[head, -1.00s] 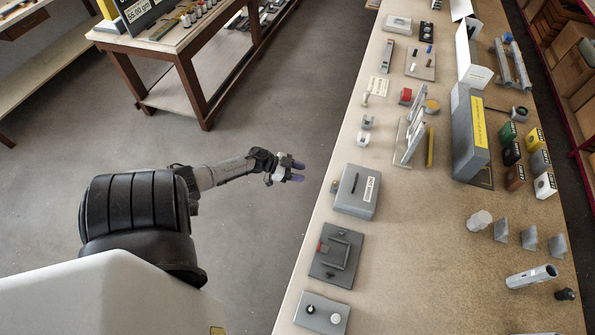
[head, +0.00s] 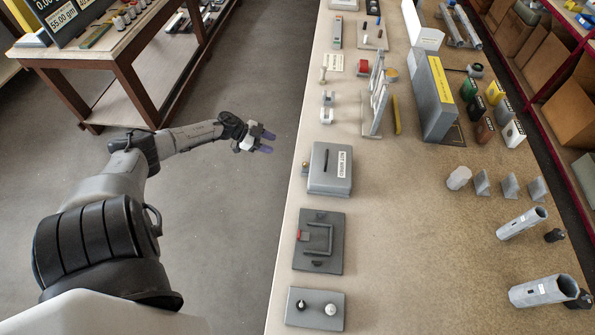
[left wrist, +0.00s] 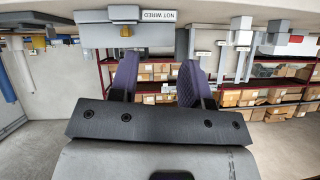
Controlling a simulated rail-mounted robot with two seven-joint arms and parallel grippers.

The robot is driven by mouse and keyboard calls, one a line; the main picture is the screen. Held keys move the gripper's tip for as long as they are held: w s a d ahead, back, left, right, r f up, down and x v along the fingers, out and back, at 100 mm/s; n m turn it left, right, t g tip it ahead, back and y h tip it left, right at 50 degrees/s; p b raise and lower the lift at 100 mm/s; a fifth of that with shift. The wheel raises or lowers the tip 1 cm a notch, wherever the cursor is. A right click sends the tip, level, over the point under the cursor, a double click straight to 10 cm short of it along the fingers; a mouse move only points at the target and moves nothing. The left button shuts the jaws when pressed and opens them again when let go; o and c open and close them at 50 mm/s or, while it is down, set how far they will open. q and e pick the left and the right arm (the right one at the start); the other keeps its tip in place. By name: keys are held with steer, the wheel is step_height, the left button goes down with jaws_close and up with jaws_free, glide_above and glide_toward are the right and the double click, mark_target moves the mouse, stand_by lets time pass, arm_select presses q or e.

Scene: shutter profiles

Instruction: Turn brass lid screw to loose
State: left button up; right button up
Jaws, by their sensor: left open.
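A grey box (head: 330,170) with a dark bar on its lid and a "NOT WIRED" label stands at the left edge of the bench. The brass lid screw (head: 305,164) is a small brass spot on the box's left side. It also shows in the left wrist view (left wrist: 126,31), where the picture is upside down. My left gripper (head: 267,142) is open and empty, off the bench edge to the left of the box. Its two purple fingers (left wrist: 157,66) point toward the box with a gap between. The screw's turn position is too small to tell. My right gripper is out of view.
A dark plate with a bracket (head: 337,240) and a grey plate with two knobs (head: 315,309) lie nearer on the bench (head: 420,260). Small grey clips (head: 327,107) stand beyond the box.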

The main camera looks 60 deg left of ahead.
arm_select(q)
steer(key=h, duration=0.4)
glide_toward(304, 163)
steer(key=shift+m, duration=0.3)
steer(key=x, duration=0.8)
steer(key=shift+w+d, duration=0.1)
steer(key=shift+d, duration=0.05)
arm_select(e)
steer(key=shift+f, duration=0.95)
